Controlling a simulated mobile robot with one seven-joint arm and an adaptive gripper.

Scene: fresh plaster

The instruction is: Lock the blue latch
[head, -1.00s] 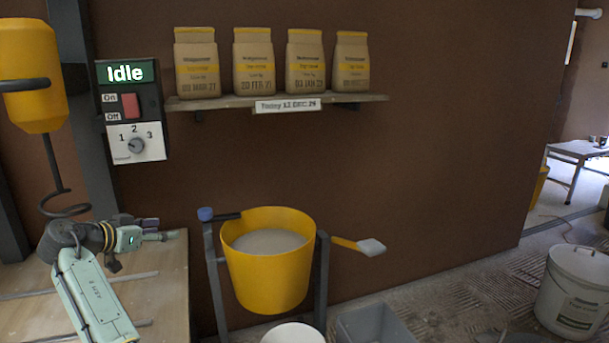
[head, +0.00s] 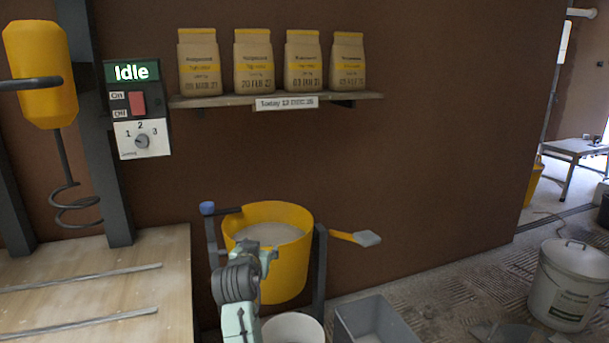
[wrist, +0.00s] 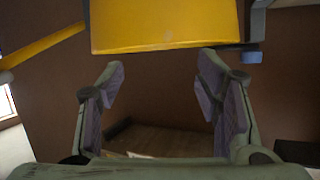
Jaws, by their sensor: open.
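The blue latch (head: 207,208) is a blue knob at the top of the left post of a dark stand, with a short dark bar running right toward the rim of a yellow tub (head: 290,262). The tub hangs upright between the posts and holds pale material. In the wrist view, the blue end of the latch (wrist: 251,57) shows at upper right, beyond the right finger. My gripper (head: 260,250) is in front of the tub, below and right of the latch. In the wrist view my gripper (wrist: 160,80) is open and empty, with the tub (wrist: 165,25) ahead.
A control box (head: 138,110) reading "Idle" and a shelf (head: 220,101) with several bags are on the wall. A yellow-handled tool (head: 355,237) sticks out right of the stand. A white bucket (head: 292,329) and grey bin (head: 375,325) stand below. A wooden table (head: 100,300) is left.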

